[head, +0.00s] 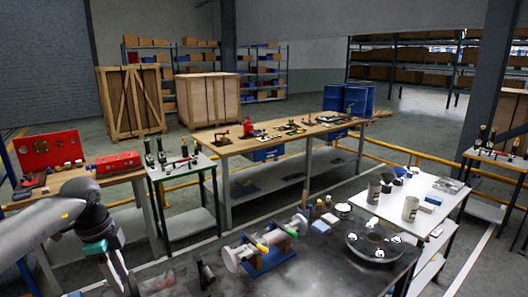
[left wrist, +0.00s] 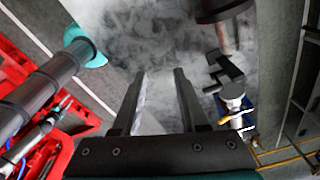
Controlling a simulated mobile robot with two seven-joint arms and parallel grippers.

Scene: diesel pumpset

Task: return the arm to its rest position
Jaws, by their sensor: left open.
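My left arm (head: 45,218) reaches in from the left edge of the head view, with its left gripper (head: 122,280) pointing down beside the front left part of the dark worktable (head: 185,268). In the left wrist view the two fingers of this gripper (left wrist: 160,76) stand apart with nothing between them. The worktable's mottled grey top (left wrist: 130,35) shows beyond the fingertips. My right gripper is not in view.
A white cylinder on a blue stand (head: 268,257) and a round dark flange (head: 374,243) sit on the worktable. A side table with a red panel (head: 48,150) and red block (head: 118,162) stands behind the arm. A white table (head: 400,190) is at right.

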